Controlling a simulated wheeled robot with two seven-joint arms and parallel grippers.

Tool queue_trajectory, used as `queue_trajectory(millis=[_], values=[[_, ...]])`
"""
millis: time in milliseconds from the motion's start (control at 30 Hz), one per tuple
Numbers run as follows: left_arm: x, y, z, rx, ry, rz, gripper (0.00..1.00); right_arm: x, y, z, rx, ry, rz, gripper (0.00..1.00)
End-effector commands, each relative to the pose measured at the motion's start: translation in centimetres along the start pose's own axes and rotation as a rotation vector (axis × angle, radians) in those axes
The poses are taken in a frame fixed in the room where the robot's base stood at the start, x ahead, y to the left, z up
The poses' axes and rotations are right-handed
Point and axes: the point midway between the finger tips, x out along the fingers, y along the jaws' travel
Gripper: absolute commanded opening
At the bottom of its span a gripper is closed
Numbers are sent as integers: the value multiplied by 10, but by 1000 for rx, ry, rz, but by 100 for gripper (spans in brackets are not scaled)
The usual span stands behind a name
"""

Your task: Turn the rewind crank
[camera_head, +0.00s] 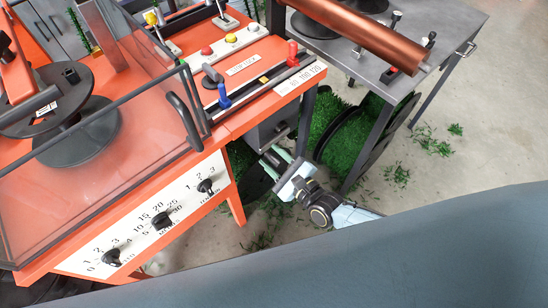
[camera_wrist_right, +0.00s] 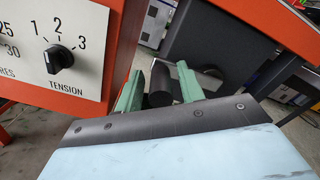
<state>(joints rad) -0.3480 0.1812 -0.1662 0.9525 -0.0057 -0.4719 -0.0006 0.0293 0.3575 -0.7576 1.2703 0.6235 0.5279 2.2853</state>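The crank's black cylindrical handle (camera_wrist_right: 160,86) appears to stand between the two green fingers of my right gripper in the right wrist view. My right gripper (camera_wrist_right: 160,90) is open, with a finger on each side of the handle and a thin gap at each side. In the head view my right gripper (camera_head: 277,160) is low beside the orange machine (camera_head: 235,192), below the grey box under its right end. The crank itself is mostly hidden there by the fingers and shadow. My left gripper is not in view.
The white panel (camera_head: 140,228) carries black knobs, including the tension knob (camera_wrist_right: 59,59) close left of my right gripper. A grey table (camera_head: 455,30) with a copper roll (camera_head: 365,32) stands at right. Green clippings litter the floor.

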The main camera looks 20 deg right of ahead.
Motion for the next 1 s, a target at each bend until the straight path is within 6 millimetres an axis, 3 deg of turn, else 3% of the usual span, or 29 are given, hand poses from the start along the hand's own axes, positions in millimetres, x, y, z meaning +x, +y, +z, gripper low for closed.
queue_trajectory(millis=[300,433,800,1000], values=[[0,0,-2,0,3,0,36,-1,0,0,0,1,-1,43],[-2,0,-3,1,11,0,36,-12,0,-1,-1,2,0,43],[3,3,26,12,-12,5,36,-91,0,0,0,3,2,43],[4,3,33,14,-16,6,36,-122,0,0,-1,1,1,43]])
